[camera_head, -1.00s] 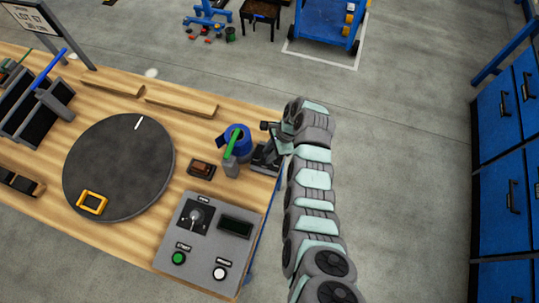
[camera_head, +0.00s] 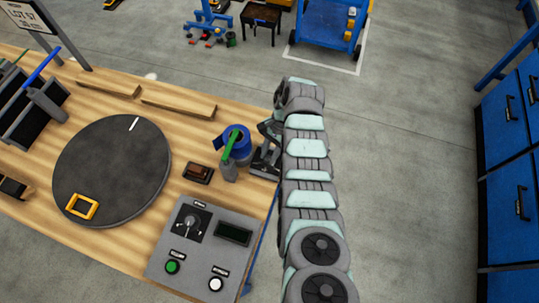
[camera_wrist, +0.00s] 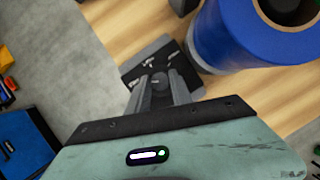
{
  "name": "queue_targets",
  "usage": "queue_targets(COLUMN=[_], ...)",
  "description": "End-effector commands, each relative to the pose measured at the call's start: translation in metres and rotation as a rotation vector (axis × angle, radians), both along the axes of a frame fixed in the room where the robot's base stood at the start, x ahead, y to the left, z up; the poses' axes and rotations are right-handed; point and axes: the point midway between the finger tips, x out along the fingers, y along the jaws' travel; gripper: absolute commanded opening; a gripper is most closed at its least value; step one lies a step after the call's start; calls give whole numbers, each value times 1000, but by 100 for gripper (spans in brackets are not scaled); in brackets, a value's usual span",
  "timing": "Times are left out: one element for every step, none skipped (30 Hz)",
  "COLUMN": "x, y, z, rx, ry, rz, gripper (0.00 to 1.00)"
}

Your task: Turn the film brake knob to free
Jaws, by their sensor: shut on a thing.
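The film brake knob (camera_wrist: 160,80) is a small dark round knob on a black plate (camera_wrist: 133,76) with white markings, seen in the wrist view. The markings are too small to read. My gripper (camera_wrist: 161,92) has its two fingers around the knob and is shut on it. They hide part of the knob, so I cannot tell its setting. In the head view my gripper (camera_head: 265,158) is at the right edge of the bench, and the knob is not clearly visible there. A blue film roll (camera_wrist: 247,40) stands close beside the plate; it also shows in the head view (camera_head: 237,132).
A green-and-grey handled tool (camera_head: 230,158) stands by the roll. A small brown block (camera_head: 198,173), a grey control box (camera_head: 204,240) and a dark turntable (camera_head: 112,165) are on the wooden bench. Open floor lies to the right, with blue cabinets (camera_head: 508,150) beyond.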

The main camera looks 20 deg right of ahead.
Motion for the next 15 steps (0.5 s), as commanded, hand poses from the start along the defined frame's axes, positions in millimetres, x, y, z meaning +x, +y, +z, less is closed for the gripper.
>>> queue_targets(x=[0,0,0,0,0,0,0,0,0,0,0,0,0,0,0], y=[0,0,0,0,0,0,0,0,0,0,0,0,0,0,0], z=[-1,-1,-1,-1,-1,-1,-1,-1,-1,-1,-1,-1,-1,-1,-1], rx=[0,0,0,0,-1,0,-1,-1,-1,-1,-1,-1,-1,-1,-1], ry=[0,0,0,0,-1,0,-1,-1,-1,-1,-1,-1,-1,0,0], rz=[4,7,8,9,9,9,9,9,9,9,9,9,9,8,8], gripper=[0,0,0,0,0,0,0,0,0,0,0,0,27,30,33])
